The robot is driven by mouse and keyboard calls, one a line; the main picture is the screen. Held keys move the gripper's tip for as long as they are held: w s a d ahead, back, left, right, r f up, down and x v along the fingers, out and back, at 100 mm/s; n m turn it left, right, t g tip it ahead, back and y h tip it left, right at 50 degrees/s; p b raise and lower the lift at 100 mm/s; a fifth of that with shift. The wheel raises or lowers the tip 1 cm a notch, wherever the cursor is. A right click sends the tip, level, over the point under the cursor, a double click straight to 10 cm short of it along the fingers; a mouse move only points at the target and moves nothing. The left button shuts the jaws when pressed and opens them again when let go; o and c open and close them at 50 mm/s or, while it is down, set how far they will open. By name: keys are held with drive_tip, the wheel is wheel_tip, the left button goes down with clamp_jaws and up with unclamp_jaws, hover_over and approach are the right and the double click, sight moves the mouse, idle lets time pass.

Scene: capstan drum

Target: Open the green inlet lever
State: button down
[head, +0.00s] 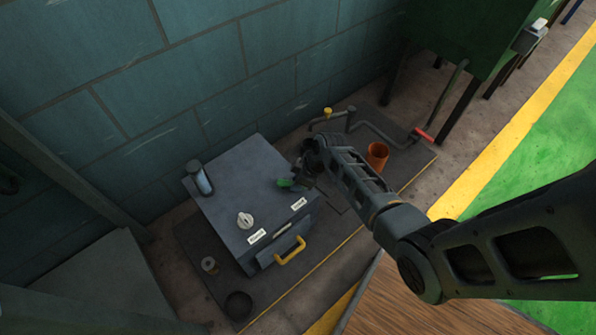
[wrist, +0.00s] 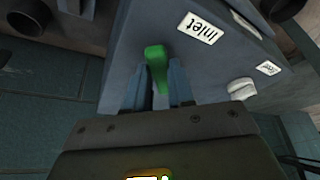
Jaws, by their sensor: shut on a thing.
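The green inlet lever (wrist: 156,66) shows in the wrist view on top of the grey box, beside a white label reading "Inlet" (wrist: 200,27). My gripper (wrist: 160,85) has its two fingers on either side of the lever and is shut on it. The lever's lower part is hidden between the fingers. In the head view the lever (head: 285,183) is a small green piece at the right side of the box top (head: 235,180), and my gripper (head: 300,180) reaches it from the right.
A white knob (head: 245,220) stands on the box top near a second label. A dark cylinder (head: 198,178) is at the box's left edge, and a yellow handle (head: 290,251) at its front.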

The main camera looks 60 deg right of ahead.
drive_tip(key=m, duration=0.1)
drive_tip(key=a+m+h+p, duration=0.1)
drive_tip(key=m, duration=0.1)
drive_tip(key=a+m+p, duration=0.1)
drive_tip(key=shift+s+r+h, duration=0.1)
drive_tip(key=shift+s+h, duration=0.15)
drive_tip(key=shift+h, duration=0.15)
drive_tip(key=shift+w+a+m+h+p, duration=0.1)
drive_tip(key=shift+a+m+h+p, duration=0.3)
drive_tip(key=shift+m, duration=0.5)
drive_tip(key=shift+w+a+m+h+p, duration=0.1)
drive_tip(key=shift+a+m+h+p, duration=0.25)
drive_tip(key=shift+m, duration=0.55)
drive_tip(key=shift+d, duration=0.1)
drive_tip(key=c, duration=1)
unclamp_jaws()
drive_tip(key=shift+o, duration=0.2)
drive_tip(key=d+p+v, duration=0.1)
drive_tip(key=p+v, duration=0.2)
drive_tip(key=v, duration=0.4)
drive_tip(key=shift+s+a+r, duration=0.2)
drive_tip(key=shift+a+r, duration=0.05)
drive_tip(key=shift+a, duration=0.25)
